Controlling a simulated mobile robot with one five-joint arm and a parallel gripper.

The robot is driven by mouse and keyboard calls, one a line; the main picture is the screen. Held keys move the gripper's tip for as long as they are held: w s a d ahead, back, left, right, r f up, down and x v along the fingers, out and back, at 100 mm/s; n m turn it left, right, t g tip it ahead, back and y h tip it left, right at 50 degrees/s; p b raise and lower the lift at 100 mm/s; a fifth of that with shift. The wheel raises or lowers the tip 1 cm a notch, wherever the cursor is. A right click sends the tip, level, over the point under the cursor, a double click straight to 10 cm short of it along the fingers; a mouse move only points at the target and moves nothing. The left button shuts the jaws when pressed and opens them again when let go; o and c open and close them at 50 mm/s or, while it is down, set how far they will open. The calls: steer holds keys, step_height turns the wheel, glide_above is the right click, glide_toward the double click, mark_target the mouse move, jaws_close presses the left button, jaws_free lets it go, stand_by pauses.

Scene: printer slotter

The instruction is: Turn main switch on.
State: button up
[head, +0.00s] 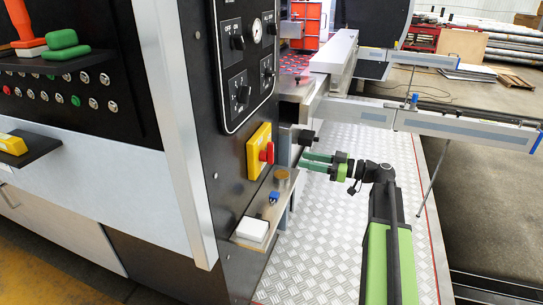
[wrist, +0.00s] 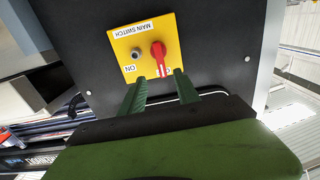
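The main switch is a yellow plate (head: 254,160) with a red knob (head: 267,153) on the black machine panel. In the wrist view the plate (wrist: 145,32) appears upside down, with MAIN SWITCH and ON labels readable. There the red knob (wrist: 158,55) points down the picture, over a second label that it partly hides. A grey round part (wrist: 136,53) sits beside it. My gripper (head: 304,158) is right of the switch in the head view, apart from it. In the wrist view the green fingers of my gripper (wrist: 160,78) are spread and empty, with the knob ahead between them.
Below the switch, a small shelf (head: 248,230) holds a white block (head: 252,231), a blue piece (head: 274,197) and a brass cylinder (head: 281,178). A black knob (head: 306,137) projects near my gripper. Metal rails (head: 378,113) extend behind my arm. The tread-plate floor is clear.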

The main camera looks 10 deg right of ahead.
mark_target(271, 164)
steer(key=x, duration=1.3)
steer(key=shift+w+a, duration=0.1)
jaws_close()
